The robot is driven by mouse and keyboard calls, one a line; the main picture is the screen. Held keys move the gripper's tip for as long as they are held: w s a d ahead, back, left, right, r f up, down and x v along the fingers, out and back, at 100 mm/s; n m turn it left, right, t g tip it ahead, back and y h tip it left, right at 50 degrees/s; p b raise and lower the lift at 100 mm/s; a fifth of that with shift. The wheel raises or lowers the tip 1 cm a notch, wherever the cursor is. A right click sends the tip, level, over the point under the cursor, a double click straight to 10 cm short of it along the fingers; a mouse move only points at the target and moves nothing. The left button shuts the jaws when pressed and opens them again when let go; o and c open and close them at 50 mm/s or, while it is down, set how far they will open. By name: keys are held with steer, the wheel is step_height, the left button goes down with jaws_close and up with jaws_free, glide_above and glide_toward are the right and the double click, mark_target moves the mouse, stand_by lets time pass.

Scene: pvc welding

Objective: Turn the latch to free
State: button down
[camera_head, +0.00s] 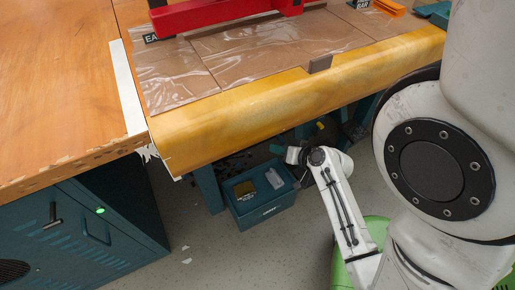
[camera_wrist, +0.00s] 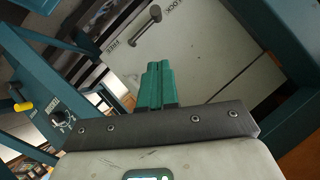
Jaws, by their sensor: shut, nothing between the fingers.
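In the head view my gripper (camera_head: 294,155) is low, under the bench's front edge, and the latch is not visible.
The bench's rounded yellow front edge (camera_head: 290,95) overhangs my gripper. A teal bin (camera_head: 262,208) stands on the floor below it. A teal cabinet (camera_head: 85,235) is at left. The wrist view shows a dial (camera_wrist: 59,117), a yellow handle (camera_wrist: 23,105) and teal frame bars (camera_wrist: 283,40).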

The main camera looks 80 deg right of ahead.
steer(key=a+f+b+x, duration=0.2)
steer(key=b+x, duration=0.2)
steer(key=x, duration=0.8)
steer(key=shift+w, duration=0.3)
